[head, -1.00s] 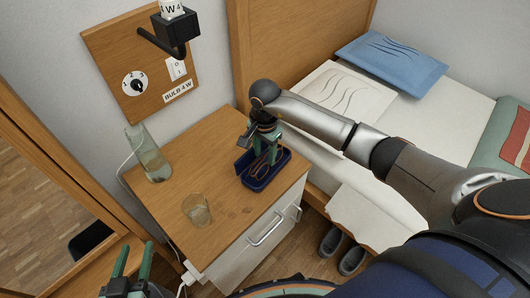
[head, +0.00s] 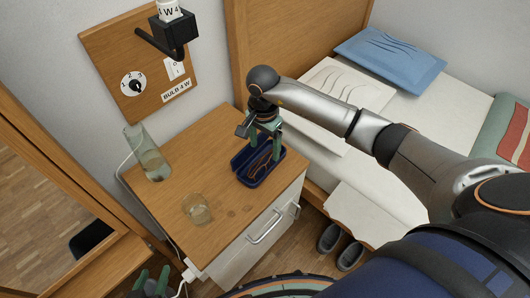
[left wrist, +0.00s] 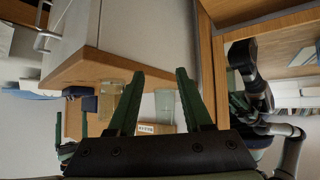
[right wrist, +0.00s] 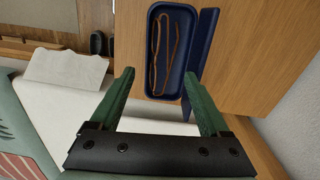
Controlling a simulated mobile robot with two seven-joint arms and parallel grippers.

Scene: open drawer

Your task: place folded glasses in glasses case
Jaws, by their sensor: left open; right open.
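The folded glasses (right wrist: 165,45), thin and orange-brown, lie inside the tray of the dark blue glasses case (right wrist: 150,78), which stands open with its lid (right wrist: 204,60) beside the tray. In the head view the case (head: 262,180) is on the wooden bedside cabinet, and the glasses (head: 260,168) show in it. My right gripper (head: 264,140) is open and empty just above the case; its fingers (right wrist: 160,74) frame the tray's near end in the right wrist view. My left gripper (head: 152,280) is open and empty at the lower left, away from the case; its fingers show in the left wrist view (left wrist: 160,72).
A glass carafe (head: 148,158) and a drinking glass (head: 197,209) stand on the cabinet top (head: 215,160), left of the case. A switch board (head: 140,70) with a lamp arm is on the wall. The bed (head: 415,120) lies to the right, with slippers (head: 338,244) on the floor.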

